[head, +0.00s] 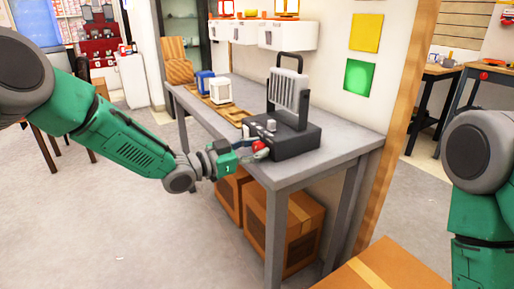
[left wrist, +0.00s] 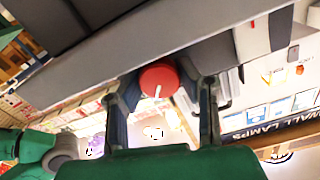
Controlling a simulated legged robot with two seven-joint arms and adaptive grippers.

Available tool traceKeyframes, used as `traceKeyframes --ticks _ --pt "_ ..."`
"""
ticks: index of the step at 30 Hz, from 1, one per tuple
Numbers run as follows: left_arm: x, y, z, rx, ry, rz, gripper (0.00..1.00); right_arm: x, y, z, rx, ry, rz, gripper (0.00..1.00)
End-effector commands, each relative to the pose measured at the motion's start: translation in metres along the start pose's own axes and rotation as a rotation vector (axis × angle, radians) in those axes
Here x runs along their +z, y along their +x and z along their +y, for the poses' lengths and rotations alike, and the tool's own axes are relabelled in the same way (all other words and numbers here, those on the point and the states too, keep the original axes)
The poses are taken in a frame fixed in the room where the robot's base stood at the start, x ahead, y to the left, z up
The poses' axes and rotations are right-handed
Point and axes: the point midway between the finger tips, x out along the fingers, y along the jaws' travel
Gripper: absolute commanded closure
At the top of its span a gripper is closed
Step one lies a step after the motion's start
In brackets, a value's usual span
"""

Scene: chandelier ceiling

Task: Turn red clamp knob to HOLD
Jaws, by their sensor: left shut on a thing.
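The red clamp knob (head: 260,148) is on the front left side of a dark lamp base (head: 297,140) near the grey table's edge. In the left wrist view the knob (left wrist: 158,79) is a round red cap with a short white line near its lower edge. My left gripper (head: 247,152) is shut on the knob, with one finger on each side of it. No HOLD lettering can be read. My right arm shows at the right edge, but its gripper is out of view.
The grey table (head: 352,138) carries the finned lamp (head: 288,90) in its upright frame, plus blue and white small boxes (head: 221,91) farther back. Cardboard boxes (head: 284,222) stand under the table. A wall with yellow and green panels (head: 358,76) rises behind.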

Motion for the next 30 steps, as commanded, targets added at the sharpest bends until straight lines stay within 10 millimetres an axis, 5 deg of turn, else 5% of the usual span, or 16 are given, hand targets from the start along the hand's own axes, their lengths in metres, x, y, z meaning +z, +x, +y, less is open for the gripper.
traceKeyframes --ticks 26,27,29,30 --pt "0.0020 -0.0008 0.0006 0.000 0.182 -0.004 1.00 0.0001 -0.0005 0.0000 0.000 0.000 0.000 0.69" --pt "0.0020 -0.0008 0.0006 0.000 0.182 -0.004 0.67 0.0001 -0.0005 0.0000 0.000 0.000 0.000 0.69" --pt "0.0019 -0.0007 0.0007 0.000 0.182 -0.004 0.49 0.0001 -0.0005 0.0000 0.000 0.000 0.000 0.69" --pt "0.0017 -0.0007 0.0007 0.000 0.182 -0.003 0.49 0.0000 -0.0005 0.0000 0.000 0.000 0.000 0.69"
